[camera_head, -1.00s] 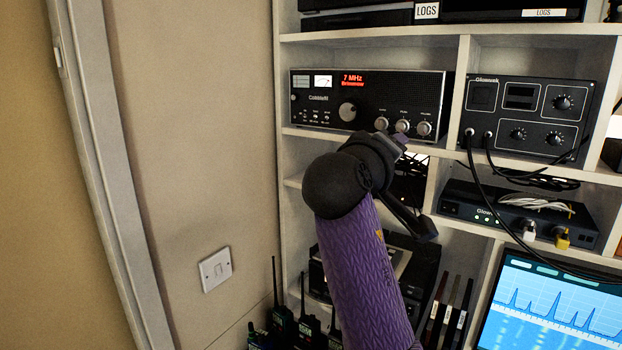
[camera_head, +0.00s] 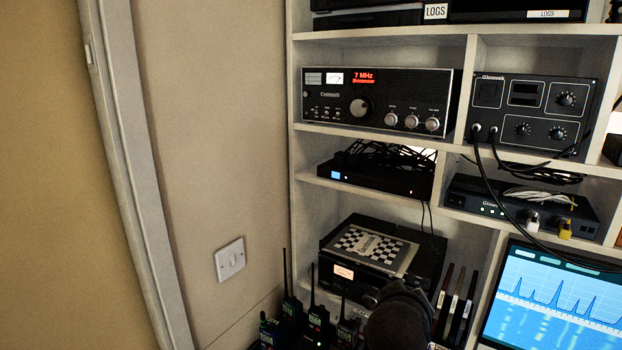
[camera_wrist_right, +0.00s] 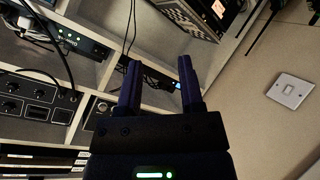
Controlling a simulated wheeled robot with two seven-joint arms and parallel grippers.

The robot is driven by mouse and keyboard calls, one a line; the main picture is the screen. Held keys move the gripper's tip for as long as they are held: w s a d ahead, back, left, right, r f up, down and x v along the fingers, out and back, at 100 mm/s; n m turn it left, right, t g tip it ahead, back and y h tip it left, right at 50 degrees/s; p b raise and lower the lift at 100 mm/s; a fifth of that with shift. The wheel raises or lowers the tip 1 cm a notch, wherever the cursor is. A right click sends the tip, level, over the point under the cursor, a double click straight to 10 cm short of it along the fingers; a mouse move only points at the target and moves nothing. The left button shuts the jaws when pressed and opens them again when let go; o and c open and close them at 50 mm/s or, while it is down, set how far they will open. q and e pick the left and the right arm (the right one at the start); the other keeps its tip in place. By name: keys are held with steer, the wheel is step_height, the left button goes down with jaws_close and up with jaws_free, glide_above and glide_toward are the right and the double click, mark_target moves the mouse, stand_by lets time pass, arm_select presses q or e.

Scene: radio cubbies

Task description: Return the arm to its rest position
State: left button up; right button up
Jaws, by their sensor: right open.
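My right gripper (camera_wrist_right: 159,85) shows in the right wrist view with its two dark purple fingers apart and nothing between them. The shelf unit lies beyond the fingers. The fingers cannot be made out there. My left gripper is in neither view.
White cubbies (camera_head: 465,100) hold a black radio (camera_head: 375,98) reading 7 MHz, a tuner box (camera_head: 530,115) with cables, and a lit monitor (camera_head: 555,305). Handheld radios (camera_head: 318,322) stand at lower left. A wall switch (camera_head: 230,260) and bare wall are further left.

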steer(key=s+f+m+g+y, duration=0.1)
steer(key=s+f+g+y, duration=0.2)
steer(key=s+f, duration=0.9)
steer(key=s+f+g+y, duration=0.1)
steer(key=s+f+g, duration=0.15)
steer(key=s, duration=0.55)
steer(key=s+f+g+y, duration=0.1)
steer(key=s+f+g, duration=0.15)
steer(key=s, duration=0.55)
step_height(320, 180, down, 24)
steer(key=s+b, duration=0.2)
steer(key=b, duration=0.5)
steer(key=s+d+f+g+b, duration=0.1)
steer(key=s+f+b, duration=0.2)
steer(key=s+f, duration=0.4)
steer(key=s+d+f+g+b, duration=0.1)
steer(key=s+f+b, duration=0.3)
steer(key=s+f, duration=0.3)
step_height(320, 180, down, 5)
steer(key=shift+d+f, duration=0.15)
steer(key=shift+d, duration=0.25)
